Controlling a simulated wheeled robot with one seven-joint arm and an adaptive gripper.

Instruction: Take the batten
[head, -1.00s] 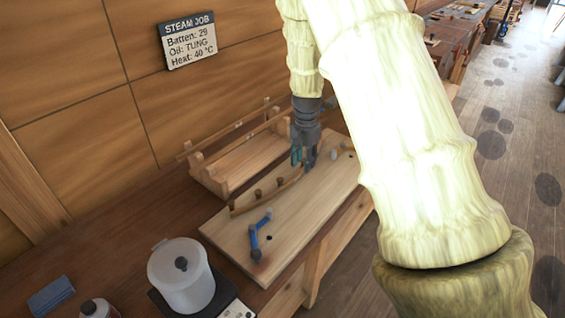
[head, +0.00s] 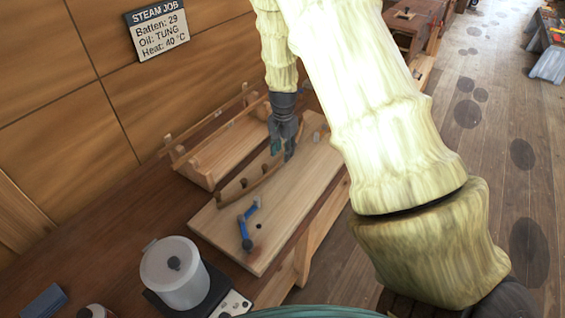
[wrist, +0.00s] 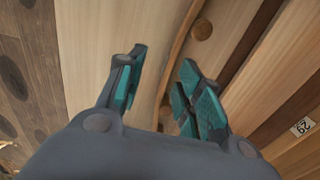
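A thin curved wooden batten (head: 250,186) stands on edge against several round pegs on a pale board (head: 275,215). My gripper (head: 282,152) points down over the board's far part, by the far end of this batten. In the wrist view the gripper (wrist: 162,82) is open, its teal-padded fingers apart, and the curved batten (wrist: 179,55) runs between them, nearer the right finger. I see no contact; whether the fingertips reach down to its height I cannot tell.
A wooden rack (head: 208,178) with long strips stands behind the board. A white tag (wrist: 303,126) reading 29 shows at right in the wrist view. A blue-handled clamp (head: 247,225) lies on the board. A lidded pot (head: 172,275) stands front left. A wall sign (head: 157,30) reads "Batten: 29".

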